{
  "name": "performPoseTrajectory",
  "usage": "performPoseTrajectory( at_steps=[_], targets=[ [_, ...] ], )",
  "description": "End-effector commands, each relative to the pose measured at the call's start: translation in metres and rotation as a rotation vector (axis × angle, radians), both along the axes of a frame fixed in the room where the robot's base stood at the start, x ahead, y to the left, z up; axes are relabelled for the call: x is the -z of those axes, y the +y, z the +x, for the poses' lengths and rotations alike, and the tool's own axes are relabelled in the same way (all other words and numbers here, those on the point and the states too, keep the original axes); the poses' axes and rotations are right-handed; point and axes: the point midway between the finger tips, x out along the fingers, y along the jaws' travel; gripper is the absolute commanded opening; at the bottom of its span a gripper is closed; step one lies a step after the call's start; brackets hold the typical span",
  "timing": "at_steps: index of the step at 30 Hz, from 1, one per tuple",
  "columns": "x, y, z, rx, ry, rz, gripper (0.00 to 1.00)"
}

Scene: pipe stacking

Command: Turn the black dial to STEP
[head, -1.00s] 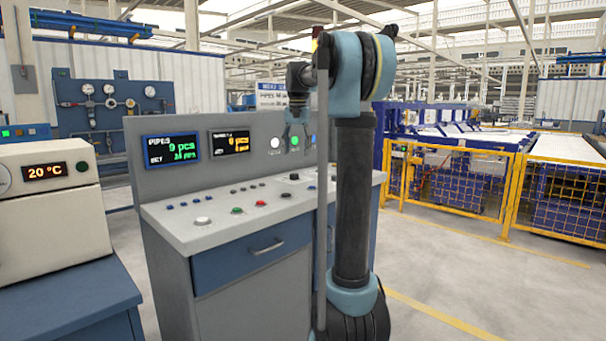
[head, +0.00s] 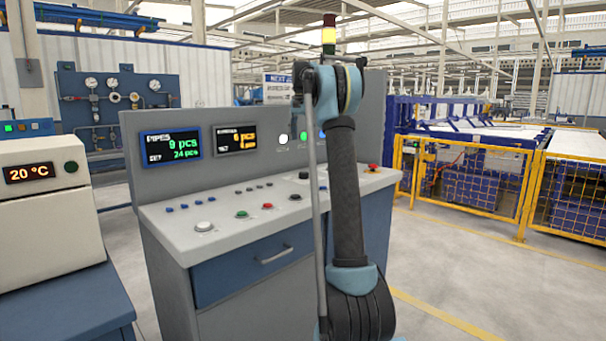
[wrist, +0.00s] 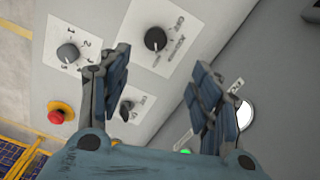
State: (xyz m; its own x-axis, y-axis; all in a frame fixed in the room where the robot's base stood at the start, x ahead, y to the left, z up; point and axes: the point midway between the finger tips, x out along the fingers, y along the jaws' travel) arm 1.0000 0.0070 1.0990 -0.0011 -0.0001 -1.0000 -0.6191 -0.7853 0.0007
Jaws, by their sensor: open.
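A round black dial (wrist: 156,39) sits on a white label plate on the grey panel, at the top middle of the wrist view. Its printed words are too blurred and turned to read, so I cannot tell its setting. My gripper (wrist: 160,78) is open and empty, its two blue-grey fingers apart. In the wrist picture the dial lies beyond the fingertips, above the gap between them, and no finger touches it. In the head view my gripper is mostly hidden by my arm, above the console (head: 160,215).
The wrist view shows a grey numbered knob (wrist: 68,52), a red button on a yellow base (wrist: 57,115), a small black switch (wrist: 127,108) by the left finger and a white round lamp (wrist: 244,115) by the right. Yellow fencing (head: 470,180) stands right of the console.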

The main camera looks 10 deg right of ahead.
Motion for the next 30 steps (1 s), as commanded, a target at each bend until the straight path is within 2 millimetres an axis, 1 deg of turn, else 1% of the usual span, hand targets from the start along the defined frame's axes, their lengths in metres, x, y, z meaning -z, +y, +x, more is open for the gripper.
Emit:
performPoseTrajectory(
  at_steps=[1,6,21,27,30],
  targets=[
    [0.007,-0.005,0.000,0.006,0.000,0.000,0.58],
    [0.035,-0.012,0.000,0.013,0.000,0.000,0.58],
    [0.122,-0.015,-0.001,0.015,0.000,0.000,0.58],
    [0.148,-0.015,-0.001,0.015,0.000,0.000,0.58],
    [0.155,-0.015,-0.001,0.015,0.000,0.000,0.58]
  ],
)
